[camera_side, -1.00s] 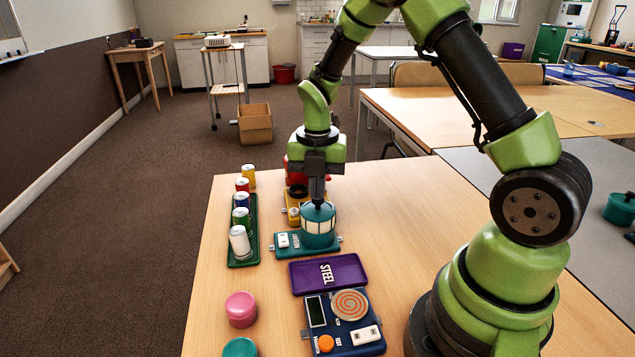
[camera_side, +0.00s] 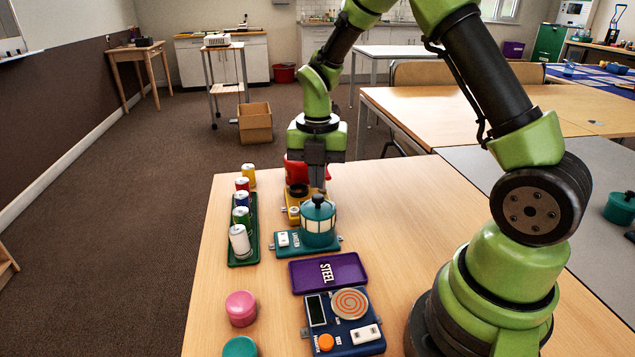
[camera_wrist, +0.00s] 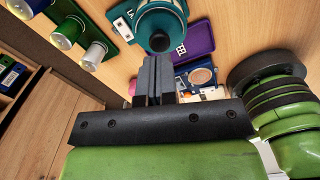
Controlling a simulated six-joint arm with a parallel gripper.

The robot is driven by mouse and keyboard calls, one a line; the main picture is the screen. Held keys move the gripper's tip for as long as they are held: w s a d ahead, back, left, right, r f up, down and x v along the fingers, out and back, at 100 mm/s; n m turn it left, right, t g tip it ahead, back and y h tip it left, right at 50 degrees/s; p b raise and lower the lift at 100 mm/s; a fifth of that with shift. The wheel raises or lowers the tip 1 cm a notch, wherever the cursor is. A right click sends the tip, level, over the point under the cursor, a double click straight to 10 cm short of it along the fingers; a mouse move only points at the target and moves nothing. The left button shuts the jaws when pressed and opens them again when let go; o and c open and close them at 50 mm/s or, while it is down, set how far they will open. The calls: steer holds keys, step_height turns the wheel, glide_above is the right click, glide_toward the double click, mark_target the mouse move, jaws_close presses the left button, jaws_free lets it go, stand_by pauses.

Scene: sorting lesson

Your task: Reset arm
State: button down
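My gripper (camera_side: 317,188) points down just above the teal lantern (camera_side: 318,222), apart from its dark top knob as far as I can tell. In the wrist view my gripper's fingers (camera_wrist: 155,62) lie close together with nothing seen between them. The lantern has cream panels and stands upright on a teal base (camera_side: 290,251) with a white switch. It also shows in the wrist view (camera_wrist: 160,18), beyond the fingertips.
A green tray (camera_side: 243,262) with several coloured cans stands left of the lantern. A yellow base with a red item (camera_side: 294,173) is behind it. Pink (camera_side: 240,308) and teal (camera_side: 240,347) round items sit front left.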

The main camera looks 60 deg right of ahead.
steer(key=shift+r, duration=2.25)
steer(key=s+a+r+m+t, duration=0.2)
steer(key=s+a+r+m, duration=0.1)
steer(key=m, duration=0.6)
steer(key=s+a+r+m+t+y, duration=0.1)
steer(key=s+a+r+m+t, duration=0.1)
steer(key=s+r+m, duration=0.3)
steer(key=s+a+r+m+t+y, duration=0.1)
steer(key=s+a+r+m+t, duration=0.2)
steer(key=m, duration=1)
steer(key=shift+s+a+r+m, duration=0.3)
steer(key=shift+s+a+r, duration=0.75)
steer(key=shift+s, duration=1.75)
